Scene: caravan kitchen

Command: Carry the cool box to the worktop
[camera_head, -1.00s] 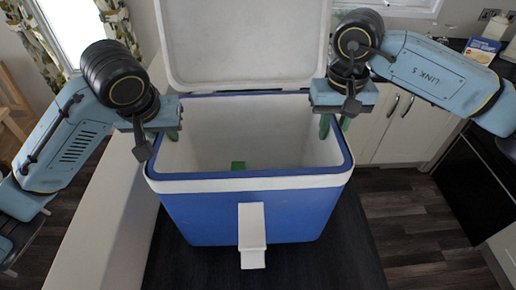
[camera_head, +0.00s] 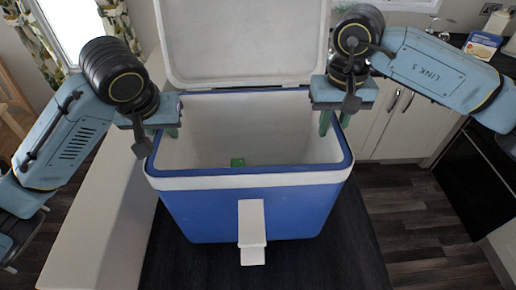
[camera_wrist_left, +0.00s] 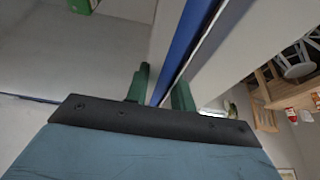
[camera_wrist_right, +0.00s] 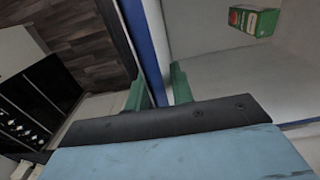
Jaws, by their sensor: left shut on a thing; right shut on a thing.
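The blue cool box (camera_head: 205,215) with a white rim stands open in front of me in the head view, its white lid (camera_head: 245,40) raised at the back. A small green carton (camera_head: 237,162) lies inside; it also shows in the right wrist view (camera_wrist_right: 254,20). My left gripper (camera_head: 166,130) is shut on the left side wall of the box; its green fingers straddle the blue rim in the left wrist view (camera_wrist_left: 162,92). My right gripper (camera_head: 333,120) is shut on the right side wall; its fingers straddle that rim in the right wrist view (camera_wrist_right: 158,88).
A pale panel (camera_head: 95,215) runs along the left of the box. Cream cupboards (camera_head: 400,130) stand at the right, with a dark worktop (camera_head: 460,42) carrying a box of food (camera_head: 483,44). A dark oven front (camera_head: 475,175) is below. Wooden floor (camera_head: 410,215) shows at right.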

